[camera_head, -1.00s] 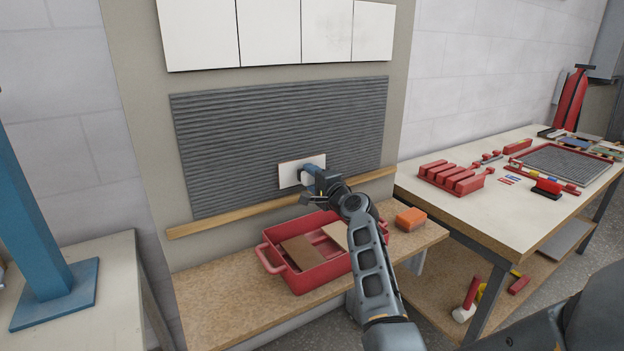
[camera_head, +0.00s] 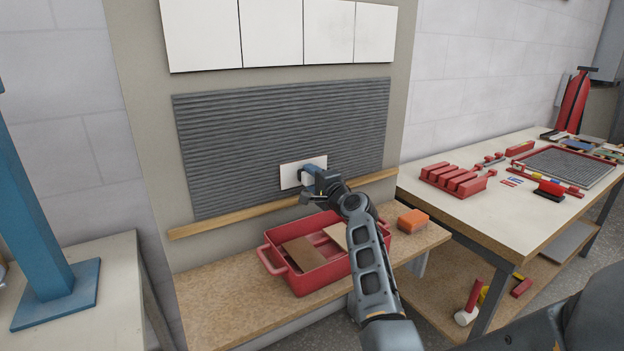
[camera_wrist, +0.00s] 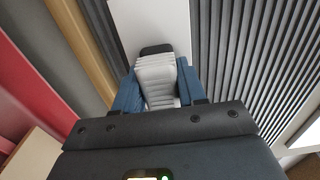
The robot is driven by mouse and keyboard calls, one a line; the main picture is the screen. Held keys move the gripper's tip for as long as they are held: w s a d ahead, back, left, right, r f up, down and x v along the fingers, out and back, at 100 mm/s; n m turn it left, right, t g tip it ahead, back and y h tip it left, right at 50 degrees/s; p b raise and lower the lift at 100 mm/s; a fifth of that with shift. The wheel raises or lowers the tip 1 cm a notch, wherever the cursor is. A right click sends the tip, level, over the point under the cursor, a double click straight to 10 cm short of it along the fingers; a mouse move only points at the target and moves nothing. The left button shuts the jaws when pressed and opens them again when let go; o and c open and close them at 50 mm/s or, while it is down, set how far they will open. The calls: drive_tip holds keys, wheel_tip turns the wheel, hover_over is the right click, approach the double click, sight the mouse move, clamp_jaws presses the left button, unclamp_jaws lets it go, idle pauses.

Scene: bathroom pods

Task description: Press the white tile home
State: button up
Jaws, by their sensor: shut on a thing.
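A white tile (camera_head: 291,173) stands against the lower part of a grey ridged adhesive bed (camera_head: 250,135) on the wall panel, just above a wooden ledge strip (camera_head: 215,222). In the wrist view the white tile (camera_wrist: 150,22) lies ahead with grey ridges to its right. My gripper (camera_head: 312,177) is in front of the tile. In the wrist view its blue fingers (camera_wrist: 160,88) are shut on a pale ribbed piece (camera_wrist: 158,80) with a black end, which overlaps the tile's face. I cannot tell whether it touches the tile, or how deep the tile sits.
Several white tiles (camera_head: 272,32) line the wall above the bed. Below, a red tray (camera_head: 305,286) holding a brown piece and a tan piece stands on a wooden bench (camera_head: 215,312) beside an orange sponge-like block (camera_head: 412,220). A tool-laden table (camera_head: 440,205) stands right, a blue post (camera_head: 35,215) left.

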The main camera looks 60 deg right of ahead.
drive_tip(key=shift+r, duration=0.1)
idle(0.5)
drive_tip(key=p+v, duration=0.1)
drive_tip(key=v, duration=0.5)
drive_tip(key=shift+p, duration=0.4)
idle(0.5)
